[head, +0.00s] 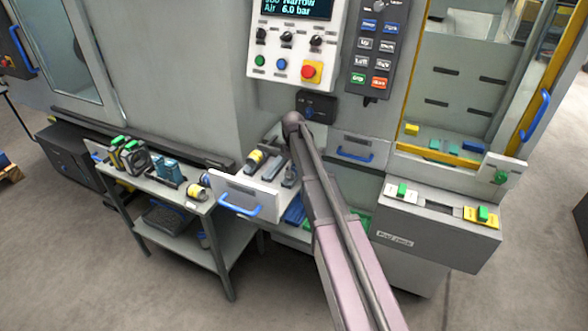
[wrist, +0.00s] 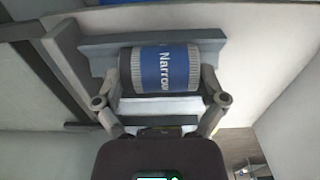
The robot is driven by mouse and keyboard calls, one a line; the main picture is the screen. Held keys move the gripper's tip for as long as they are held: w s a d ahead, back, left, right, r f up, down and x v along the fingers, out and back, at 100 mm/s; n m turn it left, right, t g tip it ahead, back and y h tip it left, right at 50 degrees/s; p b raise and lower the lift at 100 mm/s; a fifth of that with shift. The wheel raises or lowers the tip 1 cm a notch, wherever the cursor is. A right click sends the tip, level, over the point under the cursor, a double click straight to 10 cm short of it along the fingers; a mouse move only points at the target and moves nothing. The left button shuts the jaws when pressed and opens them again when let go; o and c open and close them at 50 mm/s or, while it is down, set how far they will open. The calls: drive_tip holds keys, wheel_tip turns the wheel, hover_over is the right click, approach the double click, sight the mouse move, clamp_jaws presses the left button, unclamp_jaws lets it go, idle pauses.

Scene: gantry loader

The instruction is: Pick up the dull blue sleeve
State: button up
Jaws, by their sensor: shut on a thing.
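In the head view my arm hides the gripper and the sleeve, near the open drawer (head: 235,197) with a white front and blue handle.
A yellow-banded cylinder (head: 254,159) lies in the drawer. A side table (head: 150,187) at the left holds several tools and parts. The control panel (head: 292,40) is above, and a grey box with green switches (head: 437,228) stands at the right. Open floor lies in front.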

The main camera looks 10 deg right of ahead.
sight(293, 166)
drive_tip(key=shift+r, duration=0.15)
wheel_tip(293, 166, up, 3)
drive_tip(key=p, duration=0.3)
drive_tip(key=shift+r, duration=0.15)
drive_tip(key=s+a+r+p, duration=0.1)
drive_tip(key=s+p, duration=0.1)
drive_tip(key=s, duration=1.4)
drive_tip(key=shift+a+r, duration=0.2)
drive_tip(key=shift+a, duration=0.05)
